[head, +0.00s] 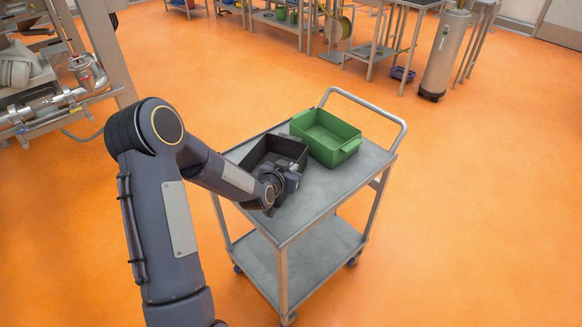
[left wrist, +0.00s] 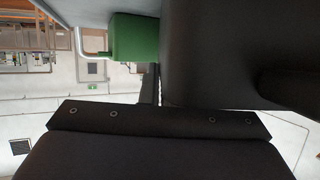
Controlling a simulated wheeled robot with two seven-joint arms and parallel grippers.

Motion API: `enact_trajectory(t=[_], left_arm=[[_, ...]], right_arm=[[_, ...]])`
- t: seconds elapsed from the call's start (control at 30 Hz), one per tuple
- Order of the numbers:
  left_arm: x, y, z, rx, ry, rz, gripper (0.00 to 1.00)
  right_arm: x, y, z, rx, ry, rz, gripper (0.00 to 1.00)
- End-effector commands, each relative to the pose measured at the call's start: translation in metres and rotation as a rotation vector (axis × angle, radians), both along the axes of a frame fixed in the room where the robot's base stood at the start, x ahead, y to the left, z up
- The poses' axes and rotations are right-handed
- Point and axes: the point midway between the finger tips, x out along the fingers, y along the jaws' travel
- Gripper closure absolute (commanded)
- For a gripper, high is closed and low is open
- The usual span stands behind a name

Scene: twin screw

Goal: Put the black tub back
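The black tub (head: 272,152) stands on the top shelf of a grey metal cart (head: 335,192), left of a green tub (head: 326,136). My left gripper (head: 288,181) is at the black tub's near right side, and its fingertips are hard to make out against the dark wall. In the left wrist view a large dark surface, apparently the black tub (left wrist: 215,50), fills the upper right very close to the camera. The green tub also shows there (left wrist: 135,38). Whether the fingers are closed on the tub cannot be seen. My right gripper is out of view.
The cart has a push handle (head: 375,103) at its far side and an empty lower shelf (head: 310,265). Its top is clear at the near right. Orange floor surrounds it. Pipework (head: 60,105) stands at the left; benches and a steel cylinder (head: 445,55) stand at the back.

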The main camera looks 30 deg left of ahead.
Motion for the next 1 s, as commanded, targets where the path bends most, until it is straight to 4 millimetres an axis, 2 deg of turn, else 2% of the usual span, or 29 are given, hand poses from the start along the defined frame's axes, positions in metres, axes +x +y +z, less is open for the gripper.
enact_trajectory(t=[0.3,0.4,0.47,0.5,0.83,1.0], left_arm=[[0.000,0.000,-0.003,0.002,-0.002,-0.001,1.00],[0.000,0.000,-0.002,0.001,0.000,-0.001,0.84],[0.000,0.000,-0.002,0.001,0.000,-0.001,0.77],[0.000,0.000,-0.002,0.001,0.000,0.000,0.76],[0.000,0.000,0.003,0.001,0.000,0.000,0.76],[-0.025,0.000,0.010,0.003,-0.001,0.000,0.76]], right_arm=[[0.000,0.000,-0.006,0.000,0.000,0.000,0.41],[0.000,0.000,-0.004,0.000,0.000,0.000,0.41],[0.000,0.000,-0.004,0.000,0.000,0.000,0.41],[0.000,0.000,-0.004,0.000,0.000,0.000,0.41],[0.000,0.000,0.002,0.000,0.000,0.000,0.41],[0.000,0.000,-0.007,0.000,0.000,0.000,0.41]])
